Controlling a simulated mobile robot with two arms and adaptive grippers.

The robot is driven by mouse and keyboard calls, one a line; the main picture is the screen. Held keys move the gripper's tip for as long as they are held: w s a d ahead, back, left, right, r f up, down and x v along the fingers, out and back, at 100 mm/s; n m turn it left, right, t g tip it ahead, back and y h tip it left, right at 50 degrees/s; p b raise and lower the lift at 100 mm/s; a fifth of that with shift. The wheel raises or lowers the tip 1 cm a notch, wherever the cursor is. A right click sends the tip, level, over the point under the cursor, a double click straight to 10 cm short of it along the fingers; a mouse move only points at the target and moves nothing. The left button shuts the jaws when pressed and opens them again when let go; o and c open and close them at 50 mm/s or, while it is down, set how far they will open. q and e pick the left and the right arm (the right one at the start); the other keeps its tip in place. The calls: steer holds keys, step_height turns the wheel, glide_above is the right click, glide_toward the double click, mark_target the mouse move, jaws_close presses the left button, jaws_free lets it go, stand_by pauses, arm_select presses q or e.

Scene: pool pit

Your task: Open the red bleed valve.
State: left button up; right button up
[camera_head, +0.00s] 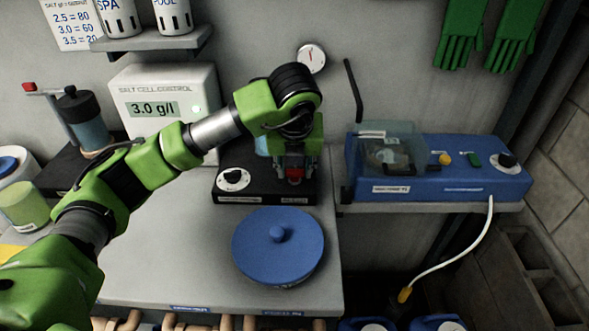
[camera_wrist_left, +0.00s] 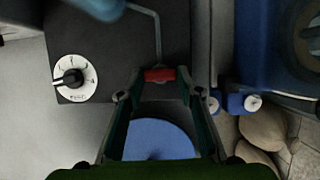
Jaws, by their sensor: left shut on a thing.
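The red bleed valve (camera_wrist_left: 160,75) shows in the left wrist view as a small red piece at the end of a thin bent grey rod. It sits between the fingertips of my left gripper (camera_wrist_left: 160,85). In the head view the left gripper (camera_head: 293,172) points down at the front right of a black base unit (camera_head: 262,187), shut on the red valve (camera_head: 295,173). The arm and fingers hide most of the unit behind the valve. My right gripper does not show in either view.
A white dial (camera_head: 233,179) sits on the black unit's left. A blue round lid (camera_head: 278,246) lies on the bench in front. A blue device (camera_head: 437,178) stands on a shelf at right. A salt cell control box (camera_head: 165,105) stands behind my left arm.

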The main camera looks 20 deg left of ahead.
arm_select(q)
steer(key=o, duration=1.1)
steer(key=shift+r, duration=0.1)
steer(key=v, duration=1.2)
